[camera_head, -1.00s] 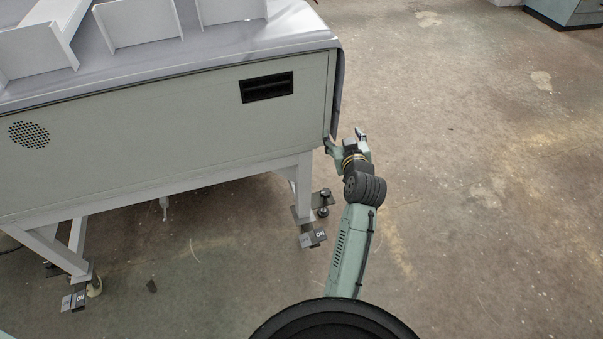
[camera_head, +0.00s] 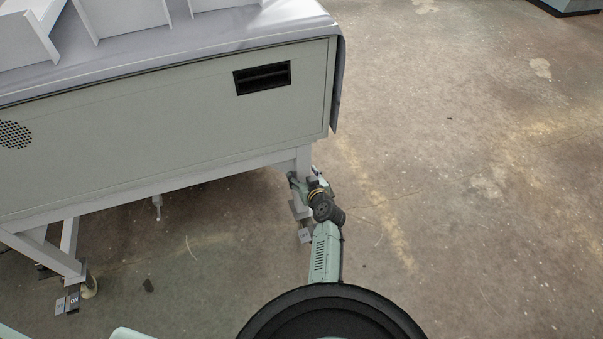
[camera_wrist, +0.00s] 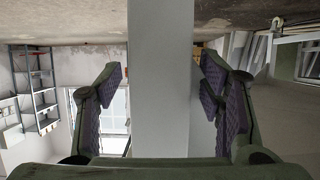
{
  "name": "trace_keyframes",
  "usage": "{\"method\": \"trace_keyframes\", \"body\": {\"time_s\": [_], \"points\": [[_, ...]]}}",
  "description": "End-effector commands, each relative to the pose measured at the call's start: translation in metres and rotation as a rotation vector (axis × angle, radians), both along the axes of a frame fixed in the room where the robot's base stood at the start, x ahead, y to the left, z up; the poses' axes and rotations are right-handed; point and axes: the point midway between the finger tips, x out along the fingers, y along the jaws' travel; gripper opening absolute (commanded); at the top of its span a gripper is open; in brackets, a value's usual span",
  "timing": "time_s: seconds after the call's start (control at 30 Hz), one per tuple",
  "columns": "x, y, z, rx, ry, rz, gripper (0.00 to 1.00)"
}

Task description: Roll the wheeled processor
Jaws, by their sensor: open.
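The wheeled processor (camera_head: 170,125) is a large grey-green cabinet on pale legs, filling the left of the head view. It has a black recessed handle (camera_head: 262,78) and a round perforated patch. Its near right leg is partly hidden behind my gripper (camera_head: 308,178). In the wrist view my gripper (camera_wrist: 160,95) is open, with a finger on each side of the pale leg (camera_wrist: 160,60); I cannot tell whether they touch it. Another caster (camera_head: 90,287) with ON and OFF pedals stands under the left leg.
Bare concrete floor (camera_head: 470,190) lies open to the right of the processor. A grey-green unit (camera_head: 570,5) stands at the far right corner. White upright dividers (camera_head: 120,18) stand on top of the processor.

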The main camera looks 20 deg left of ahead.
Motion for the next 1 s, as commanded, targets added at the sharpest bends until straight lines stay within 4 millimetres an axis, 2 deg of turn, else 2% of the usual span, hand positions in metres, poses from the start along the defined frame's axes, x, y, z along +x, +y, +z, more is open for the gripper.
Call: {"method": "trace_keyframes", "body": {"time_s": [0.2,0.5,1.0], "points": [[0.0121,0.0087,-0.0061,0.000,0.000,0.001,0.62],[0.0133,0.0096,-0.0061,0.001,-0.001,0.000,0.62],[0.0132,0.0093,-0.0060,0.001,0.000,0.000,0.28]]}}
